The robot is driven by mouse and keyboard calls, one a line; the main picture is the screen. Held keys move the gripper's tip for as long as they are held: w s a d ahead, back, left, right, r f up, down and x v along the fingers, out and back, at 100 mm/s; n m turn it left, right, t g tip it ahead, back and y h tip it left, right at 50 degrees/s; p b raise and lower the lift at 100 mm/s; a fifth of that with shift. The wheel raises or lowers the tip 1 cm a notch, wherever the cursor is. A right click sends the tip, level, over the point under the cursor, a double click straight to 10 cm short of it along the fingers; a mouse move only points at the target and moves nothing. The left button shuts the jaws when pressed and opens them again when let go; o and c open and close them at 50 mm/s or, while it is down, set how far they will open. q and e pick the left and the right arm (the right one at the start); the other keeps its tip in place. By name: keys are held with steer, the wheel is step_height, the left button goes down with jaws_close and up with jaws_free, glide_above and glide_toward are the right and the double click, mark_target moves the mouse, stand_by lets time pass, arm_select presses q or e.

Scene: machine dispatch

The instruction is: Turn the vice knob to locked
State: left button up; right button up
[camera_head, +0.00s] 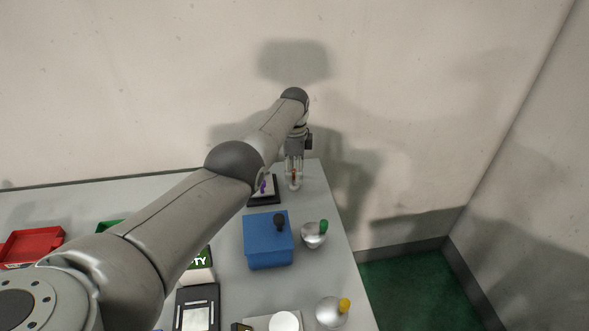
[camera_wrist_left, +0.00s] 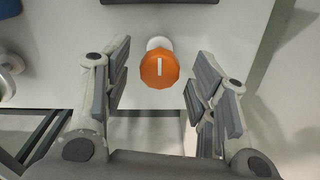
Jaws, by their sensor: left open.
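My left gripper (camera_head: 294,184) reaches down at the far right part of the table. In the left wrist view, its open fingers (camera_wrist_left: 160,88) stand on either side of an orange faceted knob (camera_wrist_left: 159,72), with a gap on both sides. The knob has a white line that runs up and down in that view, and a pale round part shows behind it. In the head view the knob (camera_head: 294,175) is a small orange spot, mostly hidden by the fingers. I cannot read any locked mark. My right gripper is not in view.
A blue box (camera_head: 267,248) with a dark knob stands nearer on the table (camera_head: 325,262). Silver domes with a green knob (camera_head: 323,227) and a yellow knob (camera_head: 344,305) stand to its right and in front. A red bin (camera_head: 32,246) is at left. A dark-framed plate (camera_head: 264,203) lies near the gripper.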

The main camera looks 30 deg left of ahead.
mark_target(294, 172)
arm_select(q)
step_height(294, 172, up, 12)
stand_by(0.6)
